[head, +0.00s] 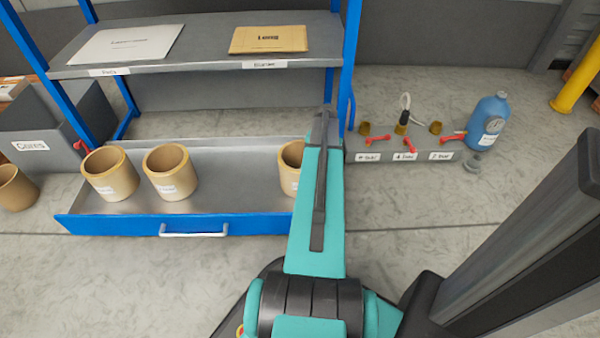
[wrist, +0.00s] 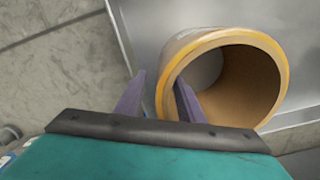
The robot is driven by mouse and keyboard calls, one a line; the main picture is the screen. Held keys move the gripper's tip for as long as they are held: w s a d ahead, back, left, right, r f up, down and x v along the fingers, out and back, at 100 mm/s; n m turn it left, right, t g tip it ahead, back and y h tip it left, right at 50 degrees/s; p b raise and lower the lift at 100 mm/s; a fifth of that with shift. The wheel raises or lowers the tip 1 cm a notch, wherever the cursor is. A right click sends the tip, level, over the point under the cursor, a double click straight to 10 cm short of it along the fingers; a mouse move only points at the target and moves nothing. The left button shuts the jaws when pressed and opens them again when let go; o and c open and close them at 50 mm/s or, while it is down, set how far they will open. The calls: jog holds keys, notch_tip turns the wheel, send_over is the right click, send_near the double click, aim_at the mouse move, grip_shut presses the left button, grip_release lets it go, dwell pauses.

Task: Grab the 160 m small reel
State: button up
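Three tan reels stand upright in the open drawer in the head view: one at the left (head: 110,172), one beside it (head: 170,172), and one at the right (head: 291,168) partly hidden behind my arm. Their white labels are too small to read, so I cannot tell which is the 160 m one. In the wrist view a reel (wrist: 262,85) shows its open bore. My gripper (wrist: 159,80) has its fingers apart at the reel's left wall, one finger outside and one inside the bore. A narrow gap shows between the outer finger and the wall. The head view hides my gripper.
The drawer has a blue front (head: 130,224) and white handle (head: 194,231). A grey shelf (head: 205,53) is above it. Right of my arm are a grey valve block (head: 385,150) with red levers and a blue bottle (head: 488,122). Another tan reel (head: 14,188) is at far left.

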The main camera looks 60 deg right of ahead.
notch_tip(320, 180, down, 4)
jog(key=shift+w+r+b, duration=0.1)
jog(key=shift+r+b, duration=0.05)
jog(key=shift+b, duration=0.6)
grip_shut()
jog(key=shift+r, duration=0.1)
dwell(1.1)
